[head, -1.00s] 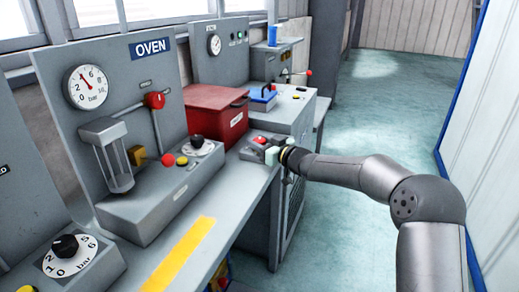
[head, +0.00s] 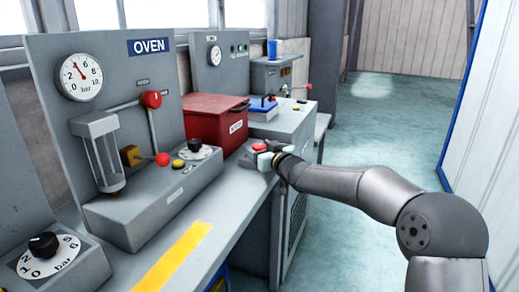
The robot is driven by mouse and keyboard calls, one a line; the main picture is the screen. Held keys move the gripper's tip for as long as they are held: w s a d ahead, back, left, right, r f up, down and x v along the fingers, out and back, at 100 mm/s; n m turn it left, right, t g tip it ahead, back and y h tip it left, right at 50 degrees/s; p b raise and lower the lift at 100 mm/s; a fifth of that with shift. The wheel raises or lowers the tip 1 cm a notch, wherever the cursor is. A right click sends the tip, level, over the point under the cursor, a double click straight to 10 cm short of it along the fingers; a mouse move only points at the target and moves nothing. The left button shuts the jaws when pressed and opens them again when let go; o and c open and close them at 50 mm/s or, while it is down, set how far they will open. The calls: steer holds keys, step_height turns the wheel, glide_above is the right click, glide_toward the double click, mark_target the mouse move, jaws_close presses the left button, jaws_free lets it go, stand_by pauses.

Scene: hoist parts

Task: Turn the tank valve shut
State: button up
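No label that I can read as the tank valve shows in the head view. A red round valve knob (head: 152,99) sits on the pipe of the OVEN panel. Below it, a lever with a red ball (head: 162,159) sticks out of a yellow block (head: 130,155). Another red-ended lever (head: 308,87) is on the far unit at the back. My gripper (head: 266,157) is low over the bench by a small box with a red button (head: 257,147), beyond the OVEN console. It is small and seen from behind; whether it is open or holds anything cannot be told.
The OVEN console (head: 150,205) is to the left, with a dial (head: 193,152). The green floor (head: 375,125) to the right is clear.

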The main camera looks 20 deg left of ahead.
steer(key=p+v, duration=0.2)
steer(key=v, duration=1.5)
steer(key=shift+s+d, duration=0.15)
steer(key=shift+s, duration=0.05)
steer(key=s+d+r+m+g+h+p, duration=0.1)
steer(key=s+d+r+m+h+p, duration=0.15)
steer(key=d+h+p, duration=0.35)
steer(key=s+d+r+m+g+h+p, duration=0.1)
steer(key=s+d+m+h+p, duration=0.25)
steer(key=d, duration=0.55)
steer(key=s+d+r+m+h+p, duration=0.1)
steer(key=s+d+r+h+p, duration=0.1)
steer(key=s+d+h+p, duration=0.35)
steer(key=s+d+r+m+g+p, duration=0.1)
steer(key=s+d+g+p, duration=0.2)
steer(key=s, duration=0.7)
steer(key=s+d+r+m+g+p, duration=0.2)
steer(key=s+d+g+p, duration=0.2)
steer(key=s, duration=0.6)
steer(key=shift+s+r+g+y+p, duration=0.25)
steer(key=shift+s+g+y+p, duration=0.15)
steer(key=shift+g+p, duration=0.5)
